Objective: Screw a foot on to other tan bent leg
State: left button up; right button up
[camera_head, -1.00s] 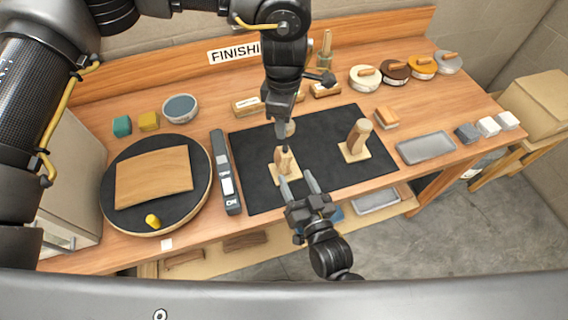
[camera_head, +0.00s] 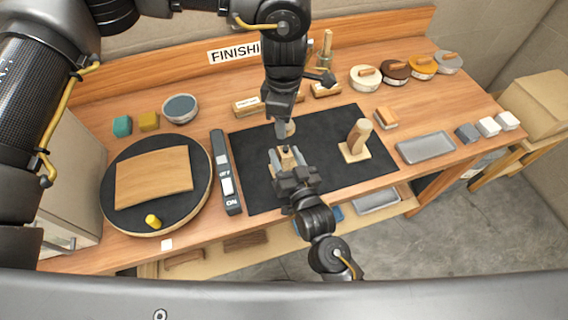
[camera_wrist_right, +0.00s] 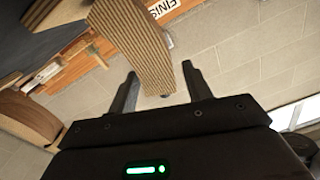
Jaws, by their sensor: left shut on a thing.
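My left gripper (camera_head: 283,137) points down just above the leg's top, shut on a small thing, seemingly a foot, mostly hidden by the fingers. My right gripper (camera_head: 285,160) is open, its fingers on either side of that leg. In the right wrist view a striped laminated piece (camera_wrist_right: 140,40) shows between and beyond the open fingers (camera_wrist_right: 160,88). The other tan bent leg (camera_head: 357,139) stands on its base to the right with a pale round top.
The black mat (camera_head: 250,190) has a dark switch strip (camera_head: 225,170) on its left. A round turntable (camera_head: 115,220) bears a wooden panel. A grey tray (camera_head: 425,147) and small blocks lie to the right. A pale round piece (camera_head: 289,129) is partly behind my left gripper.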

grip_shut()
pick_arm(q)
send_over(285, 147)
jog(key=shift+f, duration=2.5)
jog(key=shift+s+f, duration=0.1)
jog(key=shift+f, duration=0.8)
jog(key=shift+f, duration=0.55)
